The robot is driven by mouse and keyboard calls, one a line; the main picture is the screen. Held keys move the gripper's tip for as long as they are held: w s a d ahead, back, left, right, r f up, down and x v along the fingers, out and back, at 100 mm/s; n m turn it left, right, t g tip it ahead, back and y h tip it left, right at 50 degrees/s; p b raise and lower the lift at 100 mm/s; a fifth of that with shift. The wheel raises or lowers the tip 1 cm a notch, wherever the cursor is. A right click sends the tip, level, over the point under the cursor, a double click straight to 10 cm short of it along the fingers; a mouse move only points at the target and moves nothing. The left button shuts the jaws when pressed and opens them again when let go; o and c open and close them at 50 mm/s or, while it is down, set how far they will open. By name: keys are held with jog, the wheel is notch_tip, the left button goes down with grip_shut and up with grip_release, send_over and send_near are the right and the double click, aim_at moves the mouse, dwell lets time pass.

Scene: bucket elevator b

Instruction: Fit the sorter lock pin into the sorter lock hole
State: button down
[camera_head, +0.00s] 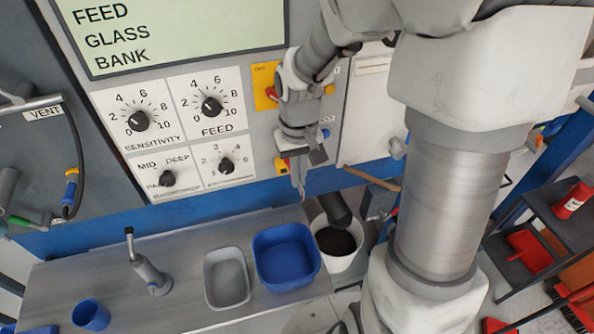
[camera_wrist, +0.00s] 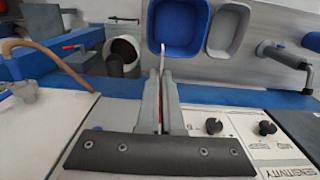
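My gripper (camera_head: 300,188) points down in front of the machine panel, above the bench's back edge at the right. In the wrist view my gripper (camera_wrist: 161,85) has its two grey fingers close together. A thin pale rod, which looks like the sorter lock pin (camera_wrist: 162,56), sticks out past the fingertips; most of it is hidden between them. A small yellow and dark fitting (camera_head: 282,166) sits on the panel just left of the gripper. I cannot make out the sorter lock hole in either view.
A blue tray (camera_head: 262,276), a grey tray (camera_head: 212,294) and a blue cup (camera_head: 91,315) stand on the metal bench (camera_head: 185,245). A white bucket (camera_head: 336,262) with dark contents stands right of the blue tray, under a black spout (camera_head: 337,212). Knobs line the panel.

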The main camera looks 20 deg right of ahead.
jog(key=shift+w, duration=0.55)
jog(key=shift+w, duration=2.35)
dwell(1.0)
jog(key=c, duration=1)
grip_release()
notch_tip(320, 180, up, 17)
jog(key=shift+r+b, duration=0.2)
jog(key=shift+b, duration=0.15)
